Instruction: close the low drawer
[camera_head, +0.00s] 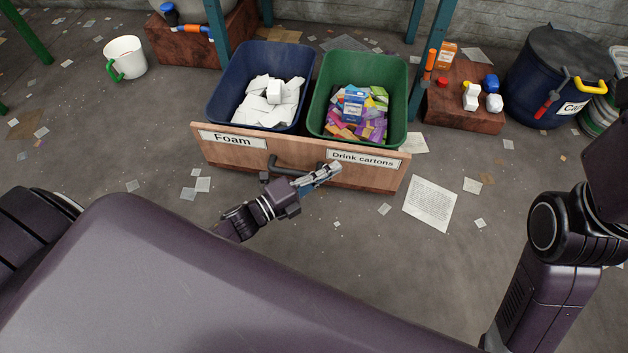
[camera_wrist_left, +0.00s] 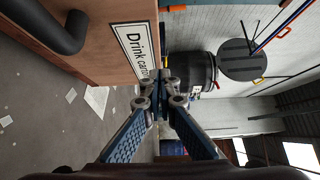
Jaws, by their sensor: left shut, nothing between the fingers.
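The low drawer (camera_head: 232,154) stands out from under a blue-green frame, with a wooden front labelled "Foam" and "Drink cartons". It holds a blue bin (camera_head: 223,103) with white foam and a green bin (camera_head: 395,90) with cartons. The dark drawer handle (camera_head: 290,171) is at the middle of the front. My left gripper (camera_head: 333,171) is shut and empty, close to the front just right of the handle, below the "Drink cartons" label. In the left wrist view the closed fingertips (camera_wrist_left: 160,95) are near that label; I cannot tell whether they touch the wood. My right gripper is not in view.
A paper sheet (camera_head: 430,203) and scraps lie on the floor. A white mug (camera_head: 125,58) stands at the left. A brick-red block (camera_head: 462,108) with small items and a dark barrel (camera_head: 545,75) are at the right. Blue-green posts (camera_head: 428,60) flank the drawer.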

